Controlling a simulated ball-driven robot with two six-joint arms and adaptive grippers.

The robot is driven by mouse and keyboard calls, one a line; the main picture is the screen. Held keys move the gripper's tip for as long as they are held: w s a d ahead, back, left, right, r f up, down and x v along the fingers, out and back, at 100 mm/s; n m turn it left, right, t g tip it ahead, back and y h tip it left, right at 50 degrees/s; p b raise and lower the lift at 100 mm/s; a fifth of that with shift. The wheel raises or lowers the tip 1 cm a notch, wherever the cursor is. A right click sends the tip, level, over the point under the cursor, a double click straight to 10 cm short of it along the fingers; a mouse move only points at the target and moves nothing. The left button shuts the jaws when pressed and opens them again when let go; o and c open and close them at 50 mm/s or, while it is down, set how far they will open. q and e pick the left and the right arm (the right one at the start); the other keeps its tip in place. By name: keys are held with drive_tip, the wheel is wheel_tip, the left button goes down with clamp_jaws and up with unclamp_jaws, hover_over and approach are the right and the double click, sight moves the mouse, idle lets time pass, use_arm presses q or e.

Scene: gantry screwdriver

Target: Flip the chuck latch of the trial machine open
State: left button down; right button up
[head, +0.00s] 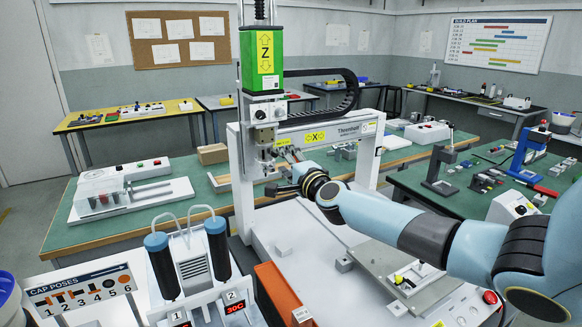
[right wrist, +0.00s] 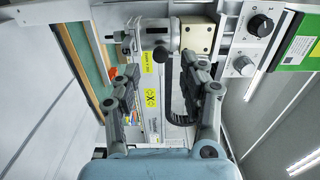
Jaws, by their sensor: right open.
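The trial machine is a white gantry (head: 367,158) with a green Z-axis unit (head: 262,60). Its spindle head (head: 265,112) hangs below the green unit. The metal chuck (right wrist: 155,38) shows in the right wrist view, beyond my fingertips, left of a beige block. I cannot clearly make out the chuck latch; small dark parts (right wrist: 125,40) sit at the chuck's left end. My right gripper (head: 284,172) reaches in from the right, close below the spindle head. In the right wrist view its fingers (right wrist: 158,75) are open and spread, with nothing held. My left gripper is not in view.
A black cable chain (head: 352,92) curves above the gantry's crossbeam. An orange bin (head: 284,293) and a stand with two black-handled tools (head: 216,250) stand in front. Green benches (head: 150,222) lie behind and beside the machine. The white machine bed (head: 275,225) has some clear room.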

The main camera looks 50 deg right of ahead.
drive_tip(key=v, duration=0.4)
idle(0.6)
